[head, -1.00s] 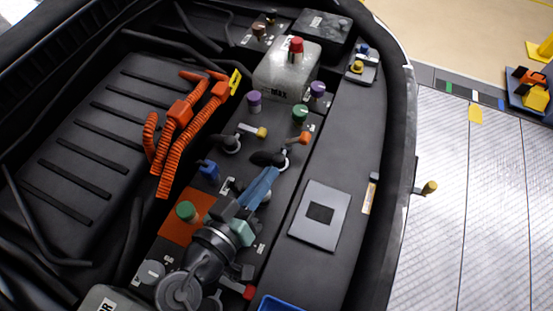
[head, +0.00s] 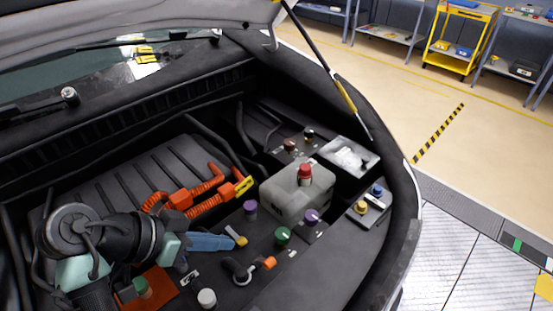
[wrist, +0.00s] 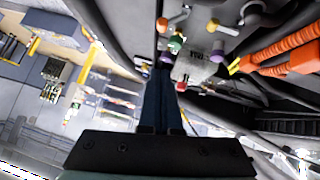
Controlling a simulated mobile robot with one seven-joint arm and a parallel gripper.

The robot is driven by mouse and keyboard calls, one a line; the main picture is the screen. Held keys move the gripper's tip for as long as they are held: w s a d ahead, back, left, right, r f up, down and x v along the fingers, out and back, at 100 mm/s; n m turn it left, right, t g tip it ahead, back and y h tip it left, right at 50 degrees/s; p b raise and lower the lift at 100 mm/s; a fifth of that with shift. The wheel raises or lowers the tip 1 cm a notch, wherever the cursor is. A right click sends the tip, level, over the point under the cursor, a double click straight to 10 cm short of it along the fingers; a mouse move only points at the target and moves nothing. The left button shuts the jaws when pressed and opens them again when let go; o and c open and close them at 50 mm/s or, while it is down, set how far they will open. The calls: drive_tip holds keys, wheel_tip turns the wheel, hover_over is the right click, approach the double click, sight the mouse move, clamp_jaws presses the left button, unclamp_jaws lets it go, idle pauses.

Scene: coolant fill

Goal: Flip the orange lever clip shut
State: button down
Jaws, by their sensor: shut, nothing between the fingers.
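The orange lever clip (head: 268,263) has an orange tip on a dark curved body and sticks out to the right in the head view. Its orange tip (wrist: 162,22) is near the top of the wrist view. My gripper (head: 233,243) is shut and empty, its blue fingers pointing right. In the head view it is left of and above the orange clip, apart from it. A yellow-tipped lever (head: 237,236) shows right at the fingertips; I cannot tell whether they touch. My fingers (wrist: 161,74) also show in the wrist view, below both levers.
A green cap (head: 282,236) and a purple cap (head: 311,217) stand behind the clip. A grey tank (head: 290,195) with a red cap is farther back. Orange corrugated hoses (head: 205,187) lie to the left. A white cap (head: 207,299) is at the front.

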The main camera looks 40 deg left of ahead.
drive_tip(key=shift+s+a, duration=0.1)
drive_tip(key=shift+a, duration=0.05)
drive_tip(key=shift+f, duration=0.1)
hover_over(265, 262)
drive_tip(key=a, duration=0.1)
wheel_tip(265, 262, down, 7)
drive_tip(key=shift+s+d+f+p, duration=0.15)
drive_tip(key=shift+s+f+p, duration=0.05)
drive_tip(key=shift+f, duration=0.75)
drive_tip(key=shift+s+d+f+p, duration=0.1)
drive_tip(key=shift+s+f+p, duration=0.1)
drive_tip(key=shift+f, duration=0.7)
drive_tip(key=shift+d, duration=0.1)
